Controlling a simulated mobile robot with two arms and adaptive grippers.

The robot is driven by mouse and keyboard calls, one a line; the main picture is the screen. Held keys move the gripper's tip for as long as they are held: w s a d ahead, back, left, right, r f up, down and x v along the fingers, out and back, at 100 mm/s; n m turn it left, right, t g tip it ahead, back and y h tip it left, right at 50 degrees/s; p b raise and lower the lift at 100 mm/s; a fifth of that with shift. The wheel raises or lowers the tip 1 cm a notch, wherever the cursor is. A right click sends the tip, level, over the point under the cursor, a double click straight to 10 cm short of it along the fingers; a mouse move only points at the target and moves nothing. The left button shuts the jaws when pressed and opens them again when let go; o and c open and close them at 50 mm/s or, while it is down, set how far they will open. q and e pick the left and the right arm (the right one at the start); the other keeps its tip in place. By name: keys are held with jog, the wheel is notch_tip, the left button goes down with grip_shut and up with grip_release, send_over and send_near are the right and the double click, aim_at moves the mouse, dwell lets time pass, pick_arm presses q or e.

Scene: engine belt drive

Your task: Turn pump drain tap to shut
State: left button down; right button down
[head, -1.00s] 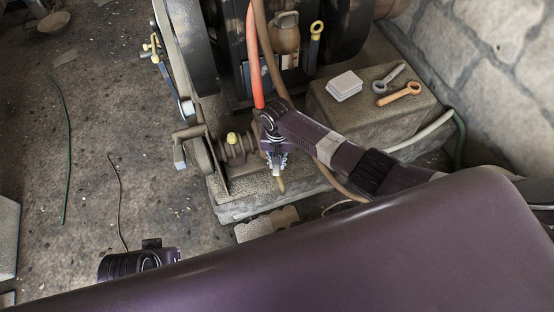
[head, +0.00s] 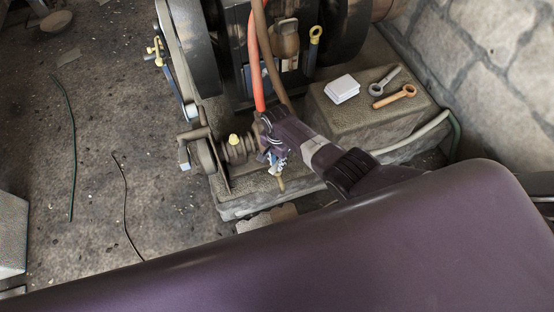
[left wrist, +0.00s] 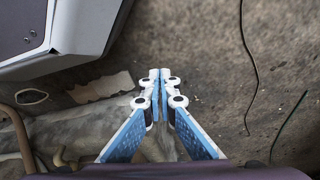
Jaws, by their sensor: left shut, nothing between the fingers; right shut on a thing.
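The pump (head: 236,150), a dark ribbed body with a yellow cap, sits on the stone plinth in the head view. My right gripper (head: 277,168) is at its right side, tilted, with blue finger pads showing. It is shut on a small part there, which I take to be the drain tap; the fingers hide most of it. A short yellowish spout (head: 281,184) shows just below the fingers. My left gripper (left wrist: 160,82) shows in the left wrist view, shut and empty, above the plinth edge and floor. It is out of the head view.
An orange hose (head: 256,75) and a brown hose hang close to my right gripper. Thin cables lie on the floor. My purple body fills the lower foreground.

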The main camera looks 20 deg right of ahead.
jog(key=m, duration=0.2)
jog(key=shift+m+p, duration=0.35)
jog(key=shift+m, duration=0.05)
pick_arm(q)
jog(key=shift+s+a+f, duration=0.15)
jog(key=shift+s+f, duration=0.7)
jog(key=shift+f, duration=0.1)
jog(key=shift+s+a+f, duration=0.1)
jog(key=shift+s+f, duration=0.7)
jog(key=shift+f, duration=0.1)
pick_arm(e)
jog(key=shift+m, duration=1.6)
pick_arm(q)
jog(key=shift+s+f+p, duration=0.15)
jog(key=shift+s+p, duration=0.05)
jog(key=shift+p, duration=0.1)
pick_arm(e)
jog(key=shift+d, duration=0.1)
jog(key=c, duration=1.8)
grip_release()
jog(key=shift+c, duration=0.2)
pick_arm(q)
jog(key=shift+w, duration=0.2)
pick_arm(e)
jog(key=shift+r, duration=0.1)
